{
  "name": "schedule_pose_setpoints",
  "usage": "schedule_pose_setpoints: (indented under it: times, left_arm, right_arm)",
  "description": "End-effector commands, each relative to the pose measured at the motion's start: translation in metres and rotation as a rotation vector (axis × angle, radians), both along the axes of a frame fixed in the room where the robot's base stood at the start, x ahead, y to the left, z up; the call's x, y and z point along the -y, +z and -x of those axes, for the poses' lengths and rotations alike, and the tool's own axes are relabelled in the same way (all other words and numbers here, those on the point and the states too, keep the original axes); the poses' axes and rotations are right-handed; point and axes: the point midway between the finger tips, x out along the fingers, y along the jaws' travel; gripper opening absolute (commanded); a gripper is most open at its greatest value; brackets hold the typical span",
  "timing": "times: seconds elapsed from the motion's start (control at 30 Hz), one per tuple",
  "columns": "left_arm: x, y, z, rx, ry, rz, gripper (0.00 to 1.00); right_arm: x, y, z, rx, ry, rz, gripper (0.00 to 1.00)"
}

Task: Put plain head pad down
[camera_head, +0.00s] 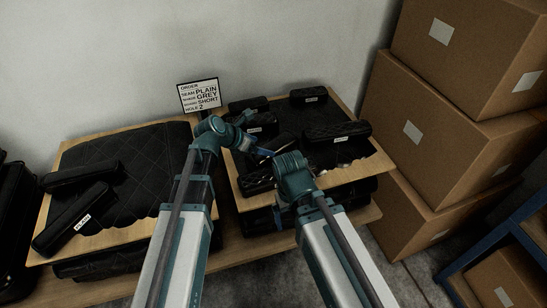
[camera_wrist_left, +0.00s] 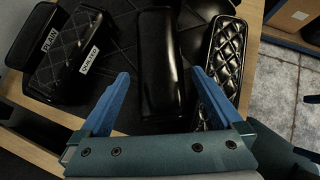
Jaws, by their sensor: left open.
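A smooth black pad (camera_wrist_left: 160,62) with no quilting lies lengthwise on the dark sheet, between the two blue fingers of my open left gripper (camera_wrist_left: 160,75). I cannot tell whether the fingers touch it. In the head view this pad (camera_head: 282,142) is partly behind my left gripper (camera_head: 259,150), over the right-hand board. A diamond-quilted black pad (camera_wrist_left: 226,55) lies just right of the fingers. To their left are pads with white tags, one reading "PLAIN" (camera_wrist_left: 38,42) and one "QUILTED" (camera_wrist_left: 80,72). My right gripper is hidden; only its arm shows.
The right wooden board (camera_head: 362,168) carries several black pads. The left wooden board (camera_head: 108,236) holds a quilted black sheet and two pads. An order sign (camera_head: 200,95) reads plain, grey, short. Cardboard boxes (camera_head: 436,150) are stacked at the right; a wall stands behind.

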Motion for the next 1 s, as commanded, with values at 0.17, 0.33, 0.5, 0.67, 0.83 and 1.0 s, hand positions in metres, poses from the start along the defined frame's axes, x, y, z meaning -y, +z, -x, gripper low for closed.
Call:
schedule_pose_setpoints:
  times: [0.17,0.33,0.5,0.67,0.83,1.0]
  left_arm:
    - [0.016,-0.026,-0.015,-0.001,-0.001,-0.001,1.00]
    - [0.019,-0.025,-0.016,0.000,0.001,-0.001,1.00]
    - [0.021,-0.032,-0.019,-0.001,0.000,-0.001,1.00]
    - [0.030,-0.049,-0.027,0.000,0.000,0.000,1.00]
    - [0.041,-0.066,-0.037,-0.001,-0.001,-0.001,1.00]
    - [0.044,-0.065,-0.038,-0.001,0.000,-0.001,1.00]
  right_arm:
    - [0.000,-0.026,0.000,0.000,0.000,0.000,1.00]
    - [0.000,-0.025,0.000,0.000,0.000,0.000,1.00]
    - [0.000,-0.032,0.000,0.000,0.000,0.000,1.00]
    - [0.000,-0.049,0.000,0.000,0.000,0.000,1.00]
    - [0.000,-0.066,0.000,0.000,0.000,0.000,1.00]
    - [0.000,-0.065,0.000,0.000,0.000,0.000,1.00]
